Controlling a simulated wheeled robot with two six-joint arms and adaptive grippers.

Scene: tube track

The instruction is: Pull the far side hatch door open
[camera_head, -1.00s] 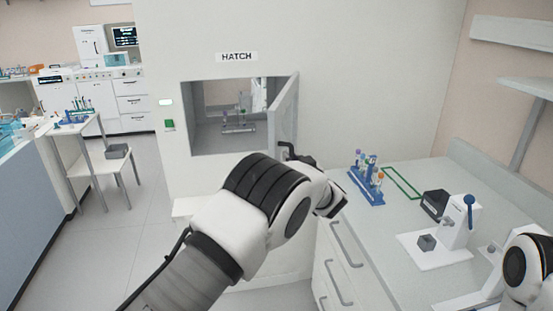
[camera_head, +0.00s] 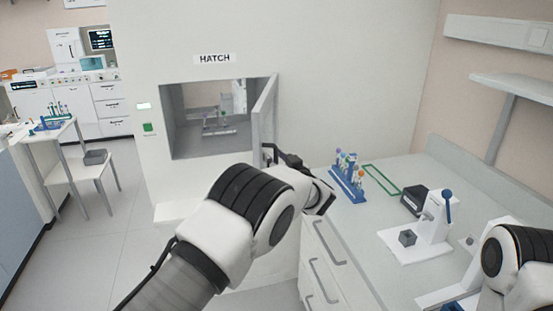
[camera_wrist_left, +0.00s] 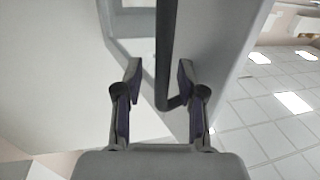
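The hatch door (camera_head: 264,115), a pale panel at the right edge of the hatch opening (camera_head: 212,118), stands swung outward in the head view. In the left wrist view its dark bar handle (camera_wrist_left: 165,50) runs between the fingers of my left gripper (camera_wrist_left: 159,70). Those fingers are apart, one on each side of the bar, with gaps visible. In the head view my left gripper (camera_head: 283,158) is at the door's lower front edge, partly hidden by its own wrist.
A tube rack (camera_head: 218,125) stands inside the hatch. On the right-hand counter (camera_head: 350,235) are a blue tube rack (camera_head: 347,180), a green outline (camera_head: 381,181) and a white device with a blue lever (camera_head: 430,225). Open floor (camera_head: 100,245) lies left.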

